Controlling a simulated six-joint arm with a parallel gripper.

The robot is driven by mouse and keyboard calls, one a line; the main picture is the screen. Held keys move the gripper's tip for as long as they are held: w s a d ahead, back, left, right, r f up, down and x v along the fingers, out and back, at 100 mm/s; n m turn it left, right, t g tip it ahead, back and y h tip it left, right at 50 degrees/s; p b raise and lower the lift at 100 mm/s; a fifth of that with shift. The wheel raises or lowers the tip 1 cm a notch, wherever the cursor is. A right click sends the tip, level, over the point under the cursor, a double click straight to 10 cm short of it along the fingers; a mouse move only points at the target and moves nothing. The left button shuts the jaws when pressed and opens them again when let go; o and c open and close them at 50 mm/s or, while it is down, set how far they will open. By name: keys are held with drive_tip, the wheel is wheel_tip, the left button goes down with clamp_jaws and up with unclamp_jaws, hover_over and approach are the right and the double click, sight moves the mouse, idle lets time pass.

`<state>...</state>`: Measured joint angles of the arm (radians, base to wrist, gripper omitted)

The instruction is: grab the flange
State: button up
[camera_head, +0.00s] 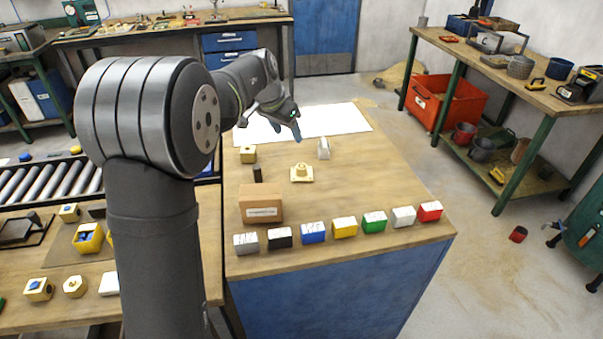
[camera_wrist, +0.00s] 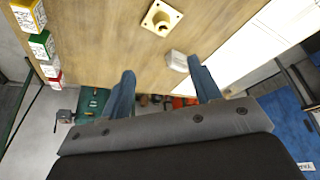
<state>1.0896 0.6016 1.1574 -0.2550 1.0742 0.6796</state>
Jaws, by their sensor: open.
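The flange (camera_head: 301,173) is a pale brass piece with a square base and a round raised hub. It sits upright on the wooden bench top. It also shows at the top of the wrist view (camera_wrist: 161,18), beyond my fingertips. My gripper (camera_head: 288,135) is above the far part of the bench, up and slightly left of the flange in the head view. Its two blue fingers (camera_wrist: 160,70) are apart with nothing held between them. They are clear of the flange.
A light grey block (camera_head: 323,148) stands close to the flange, to its upper right. A brass cube (camera_head: 248,154), a dark upright piece (camera_head: 258,174) and a cardboard box (camera_head: 261,203) are to the left. Several coloured blocks (camera_head: 345,227) line the front edge. A white sheet (camera_head: 345,118) lies behind.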

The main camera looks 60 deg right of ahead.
drive_tip(key=f, duration=0.1)
hover_over(301, 166)
drive_tip(key=a, duration=0.2)
drive_tip(key=shift+m, duration=0.3)
drive_tip(key=f, duration=1)
drive_tip(key=shift+s+f, duration=0.2)
drive_tip(key=shift+w+a+x, duration=0.1)
drive_tip(key=shift+w+x, duration=0.05)
drive_tip(key=shift+x, duration=1.15)
drive_tip(key=shift+w+a+x, duration=0.15)
drive_tip(key=shift+x, duration=1.2)
clamp_jaws()
